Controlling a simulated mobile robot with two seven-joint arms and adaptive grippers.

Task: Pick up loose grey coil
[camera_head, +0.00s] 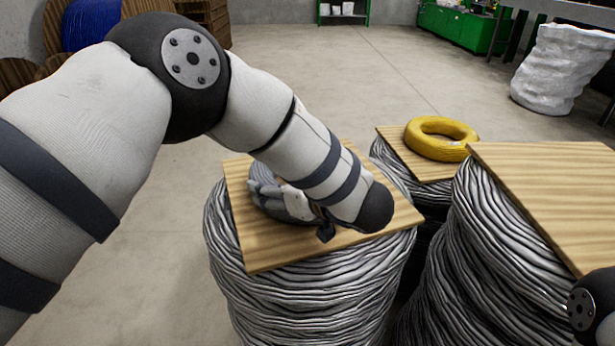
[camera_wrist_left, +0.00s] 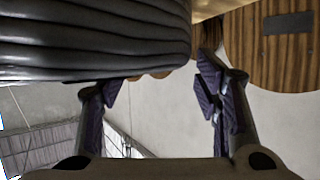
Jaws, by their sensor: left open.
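The loose grey coil (camera_head: 267,207) lies on a square wooden board (camera_head: 260,246) on top of a stack of thick grey cable. My left forearm and wrist reach over the board and hide part of the coil. In the left wrist view the coil (camera_wrist_left: 90,38) fills the upper left, very close. My left gripper (camera_wrist_left: 160,86) is open, its two fingers apart. The left finger's tip overlaps the coil's lower edge; I cannot tell if they touch. The right finger is clear of the coil. My right gripper is not in view.
A yellow coil (camera_head: 440,138) lies on another board behind. A nearer board (camera_head: 550,190) tops a cable stack at right, with part of my right arm beside it. A blue cable spool (camera_head: 90,24) stands at back left. Floor at left and back is open.

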